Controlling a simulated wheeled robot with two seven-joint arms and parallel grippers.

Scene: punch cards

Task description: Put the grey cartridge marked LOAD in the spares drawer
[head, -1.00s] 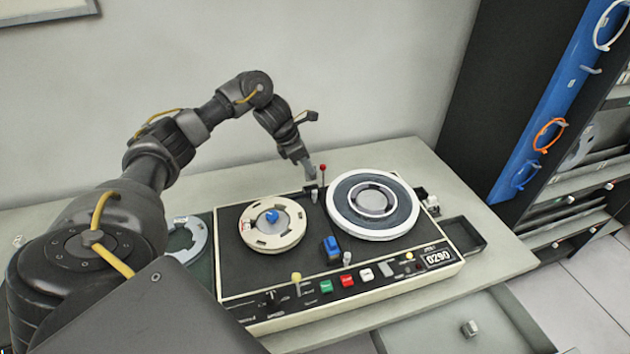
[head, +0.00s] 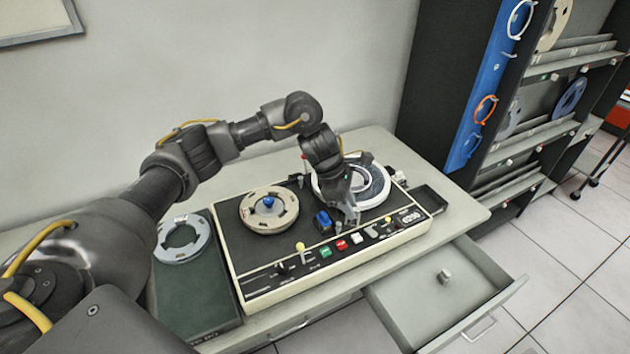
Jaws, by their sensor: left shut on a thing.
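My left gripper (head: 350,216) is over the front right of the tape deck, pointing down in front of the white-rimmed reel. It is shut on a small grey piece that looks like the grey cartridge; the fingers hide most of it and no LOAD marking is readable. A drawer (head: 405,312) stands pulled open below the table's front right; I cannot read a label on it. A small light grey block (head: 445,276) lies inside it. A blue cartridge-like block (head: 323,222) sits on the deck, left of my gripper. My right gripper is not in view.
The tape deck (head: 260,252) carries a cream reel (head: 268,210), a white-rimmed reel (head: 376,196), coloured buttons and upright levers. A small dark open tray (head: 428,198) is at its right. A shelf rack (head: 535,150) stands at the right. Most of the drawer floor is clear.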

